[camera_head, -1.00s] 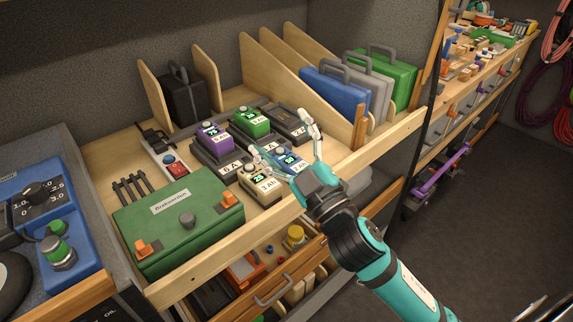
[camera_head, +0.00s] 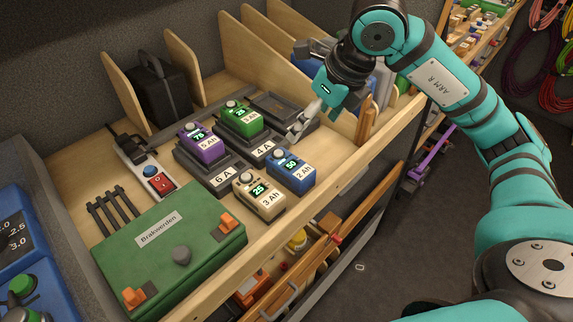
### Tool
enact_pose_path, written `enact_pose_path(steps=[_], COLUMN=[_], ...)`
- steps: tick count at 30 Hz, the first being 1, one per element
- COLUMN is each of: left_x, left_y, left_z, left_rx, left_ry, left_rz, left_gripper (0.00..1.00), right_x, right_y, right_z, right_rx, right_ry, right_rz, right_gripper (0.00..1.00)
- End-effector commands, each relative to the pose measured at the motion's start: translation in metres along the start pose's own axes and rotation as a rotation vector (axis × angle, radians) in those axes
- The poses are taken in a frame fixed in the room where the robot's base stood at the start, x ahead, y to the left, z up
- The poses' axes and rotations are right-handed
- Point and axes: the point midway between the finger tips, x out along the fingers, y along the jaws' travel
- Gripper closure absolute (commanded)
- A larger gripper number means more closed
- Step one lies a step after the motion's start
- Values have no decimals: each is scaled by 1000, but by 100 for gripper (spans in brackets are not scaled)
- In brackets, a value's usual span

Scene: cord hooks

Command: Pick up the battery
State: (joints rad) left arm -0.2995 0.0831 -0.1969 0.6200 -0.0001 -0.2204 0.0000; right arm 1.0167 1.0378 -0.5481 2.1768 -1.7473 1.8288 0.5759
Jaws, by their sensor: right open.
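Several batteries show on the wooden shelf. A purple battery marked 75 and 5 Ah (camera_head: 201,143) sits on the 6 A charger (camera_head: 217,179). A green battery marked 25 (camera_head: 240,119) sits on the 4 A charger (camera_head: 263,150). A tan battery marked 25 and 3 Ah (camera_head: 258,195) and a blue battery marked 50 and 2 Ah (camera_head: 291,171) stand at the front, off the chargers. My right gripper (camera_head: 298,132) is open and empty, beside the empty dark charger (camera_head: 272,104) and behind the blue battery. One finger is partly hidden. My left gripper is out of view.
A green case marked Brakwerden (camera_head: 166,250) fills the front left, beside a power strip (camera_head: 150,175). Wooden dividers (camera_head: 300,80) and cases stand at the back. The shelf's front lip (camera_head: 345,195) runs along the front.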

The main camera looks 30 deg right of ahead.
Motion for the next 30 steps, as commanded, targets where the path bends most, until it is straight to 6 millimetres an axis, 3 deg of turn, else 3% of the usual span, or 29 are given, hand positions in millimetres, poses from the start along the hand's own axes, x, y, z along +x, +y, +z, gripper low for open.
enact_pose_path(steps=[15, 26, 30], left_x=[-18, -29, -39], left_y=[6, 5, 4], left_z=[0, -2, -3], left_rx=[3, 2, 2], left_ry=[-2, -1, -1], left_rz=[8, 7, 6], left_gripper=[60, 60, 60], right_x=[98, 130, 151], right_y=[-3, -2, -1], right_z=[-3, -6, -11], right_rx=[3, 2, 3], right_ry=[11, 11, 11], right_rz=[-10, -9, -8], right_gripper=[17, 17, 17])
